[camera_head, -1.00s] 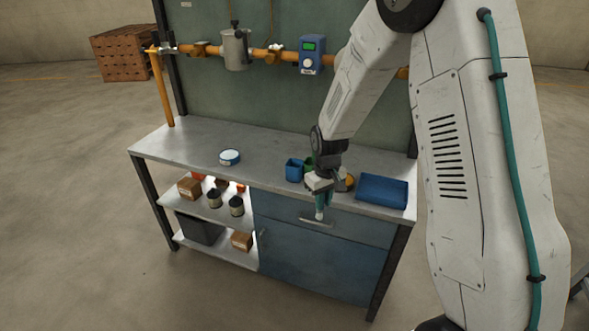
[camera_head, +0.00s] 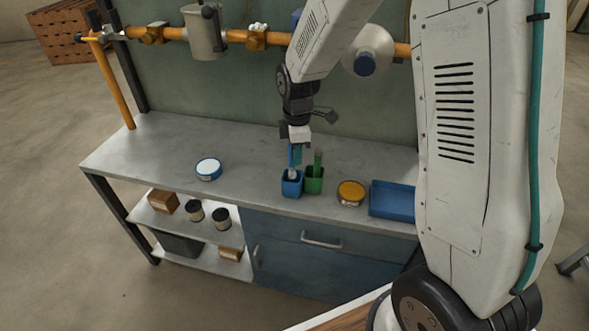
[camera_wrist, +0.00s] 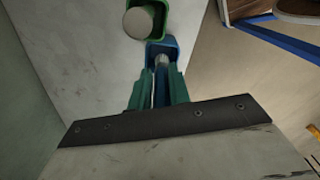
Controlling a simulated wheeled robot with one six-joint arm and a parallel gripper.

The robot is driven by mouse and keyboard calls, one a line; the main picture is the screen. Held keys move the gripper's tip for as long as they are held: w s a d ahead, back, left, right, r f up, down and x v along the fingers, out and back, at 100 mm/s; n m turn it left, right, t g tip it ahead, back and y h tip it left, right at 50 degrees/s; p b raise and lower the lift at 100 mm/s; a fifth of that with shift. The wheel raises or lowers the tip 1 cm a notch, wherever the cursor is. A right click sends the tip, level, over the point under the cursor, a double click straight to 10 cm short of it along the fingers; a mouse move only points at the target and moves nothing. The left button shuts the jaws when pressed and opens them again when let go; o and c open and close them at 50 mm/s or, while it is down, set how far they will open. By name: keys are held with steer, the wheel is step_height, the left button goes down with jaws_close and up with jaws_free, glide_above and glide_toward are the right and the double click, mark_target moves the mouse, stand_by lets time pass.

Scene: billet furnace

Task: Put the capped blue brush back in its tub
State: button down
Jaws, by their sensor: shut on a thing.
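My gripper (camera_head: 296,160) points down over the workbench, shut on the blue brush (camera_head: 291,154). The brush hangs upright, its pale lower end at the mouth of the blue tub (camera_head: 291,188). In the wrist view the brush's ribbed pale end (camera_wrist: 162,61) shows between the teal fingers (camera_wrist: 159,92), lined up with the blue tub's opening (camera_wrist: 152,47). I cannot tell how deep the end reaches, or whether it touches the tub wall. Most of the brush is hidden by the fingers.
A green tub (camera_head: 314,184) with a green brush (camera_head: 317,160) stands close on the right. A white-and-blue tin (camera_head: 208,169) sits left; the bench (camera_head: 245,160) between is clear. A pipe runs behind.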

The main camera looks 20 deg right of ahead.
steer(key=shift+d+f, duration=0.1)
steer(key=shift+f, duration=2.55)
steer(key=c, duration=1.3)
jaws_free()
steer(key=shift+f, duration=0.1)
step_height(320, 180, up, 12)
steer(key=s+d+r+m, duration=0.1)
steer(key=s+r+m, duration=0.6)
steer(key=s+r, duration=0.5)
steer(key=s+r+m+t, duration=0.1)
steer(key=s+m, duration=0.7)
steer(key=s, duration=0.9)
steer(key=shift+s+d+r, duration=0.4)
steer(key=shift+d, duration=0.05)
